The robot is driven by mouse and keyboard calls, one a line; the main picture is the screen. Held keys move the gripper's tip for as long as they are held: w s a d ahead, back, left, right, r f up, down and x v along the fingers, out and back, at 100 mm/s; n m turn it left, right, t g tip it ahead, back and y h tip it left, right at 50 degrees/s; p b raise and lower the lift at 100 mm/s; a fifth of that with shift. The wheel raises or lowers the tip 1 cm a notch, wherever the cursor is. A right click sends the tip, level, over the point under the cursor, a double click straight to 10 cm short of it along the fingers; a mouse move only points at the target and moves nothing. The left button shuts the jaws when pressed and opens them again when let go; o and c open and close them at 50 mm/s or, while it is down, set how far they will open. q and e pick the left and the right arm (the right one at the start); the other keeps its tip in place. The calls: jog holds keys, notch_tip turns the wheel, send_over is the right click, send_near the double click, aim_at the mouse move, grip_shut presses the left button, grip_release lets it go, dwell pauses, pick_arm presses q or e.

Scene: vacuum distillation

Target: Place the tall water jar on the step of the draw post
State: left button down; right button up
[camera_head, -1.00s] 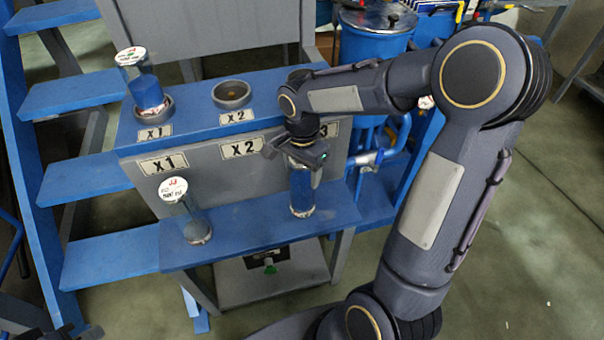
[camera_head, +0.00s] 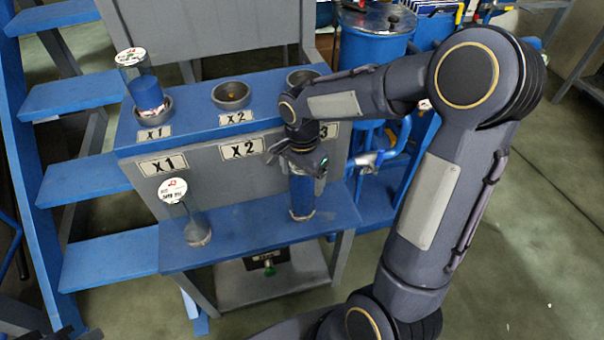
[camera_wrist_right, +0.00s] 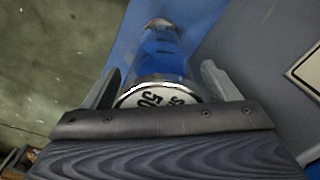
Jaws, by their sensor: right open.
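A tall clear jar with blue liquid (camera_head: 302,198) stands upright on the blue step (camera_head: 250,228) of the draw post, near the step's right end. My right gripper (camera_head: 303,168) is over its top and hides its upper part in the head view. In the right wrist view the jar (camera_wrist_right: 160,55) and its white printed lid lie between the two spread fingers of my right gripper (camera_wrist_right: 162,85), which is open. A dark part at the bottom left corner appears to be my left gripper (camera_head: 75,332); its fingers are not clear.
A second jar with a white lid (camera_head: 188,215) stands on the step's left part. Another blue-filled jar (camera_head: 146,88) stands in the X1 socket. The X2 socket (camera_head: 231,95) is empty. Blue stairs (camera_head: 85,180) stand left; a blue tank (camera_head: 375,45) stands behind.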

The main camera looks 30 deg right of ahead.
notch_tip(320, 180, up, 11)
jog(key=shift+p, duration=1.15)
jog(key=shift+r, duration=0.3)
jog(key=shift+s+r, duration=0.2)
jog(key=shift+r, duration=0.1)
jog(key=s+a+n+t+y, duration=0.2)
jog(key=s+n, duration=0.4)
jog(key=s, duration=0.2)
jog(key=s+a+n+t+y, duration=0.1)
jog(key=s+a+n+t, duration=0.1)
jog(key=s+n, duration=0.4)
jog(key=s+t, duration=0.1)
jog(key=s, duration=0.2)
jog(key=shift+s+a+f+t+y, duration=0.15)
jog(key=shift+s+f+t+y, duration=0.15)
jog(key=shift+y, duration=0.1)
